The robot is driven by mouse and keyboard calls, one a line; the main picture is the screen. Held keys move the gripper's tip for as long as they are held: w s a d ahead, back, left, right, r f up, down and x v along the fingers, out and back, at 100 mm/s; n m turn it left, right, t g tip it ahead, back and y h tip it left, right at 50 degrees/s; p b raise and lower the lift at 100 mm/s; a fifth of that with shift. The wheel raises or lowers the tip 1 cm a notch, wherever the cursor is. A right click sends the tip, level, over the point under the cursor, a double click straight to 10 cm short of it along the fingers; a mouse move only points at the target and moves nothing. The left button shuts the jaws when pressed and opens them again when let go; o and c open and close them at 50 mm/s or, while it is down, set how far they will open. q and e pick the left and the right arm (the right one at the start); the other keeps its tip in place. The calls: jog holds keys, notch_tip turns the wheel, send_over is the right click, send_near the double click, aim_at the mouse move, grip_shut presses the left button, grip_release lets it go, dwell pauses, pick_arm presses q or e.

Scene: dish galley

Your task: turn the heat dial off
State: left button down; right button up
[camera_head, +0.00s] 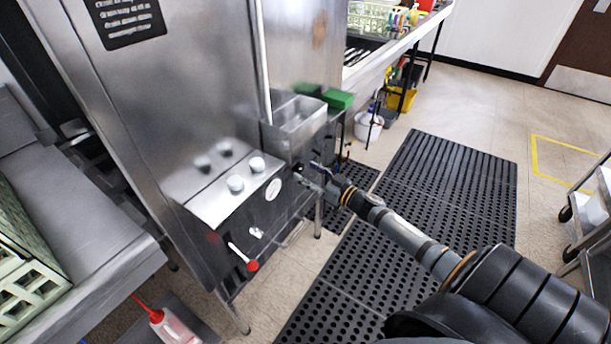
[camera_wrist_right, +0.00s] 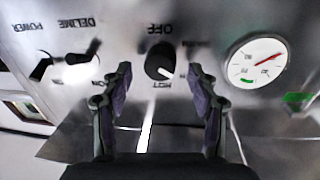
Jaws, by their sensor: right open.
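The heat dial (camera_wrist_right: 158,62) is a round black knob with a white pointer mark, in the wrist view. OFF is printed above it and HOT below it. The pointer mark is at the lower right, near HOT. My right gripper (camera_wrist_right: 160,74) is open, its two dark fingers apart on either side of the dial. I see no clear contact between the fingers and the dial. In the head view my right gripper (camera_head: 304,172) is at the right end of the steel machine's front panel, and I cannot make out the dial there. My left gripper is not in view.
A round gauge (camera_wrist_right: 255,61) with a red needle sits right of the dial, and a DELIME/POWER switch (camera_wrist_right: 72,72) left. Black mats (camera_head: 440,190) cover the floor.

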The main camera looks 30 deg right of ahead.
jog(key=shift+w+a, duration=0.2)
jog(key=shift+w, duration=0.5)
jog(key=shift+c, duration=0.5)
jog(key=c, duration=1.1)
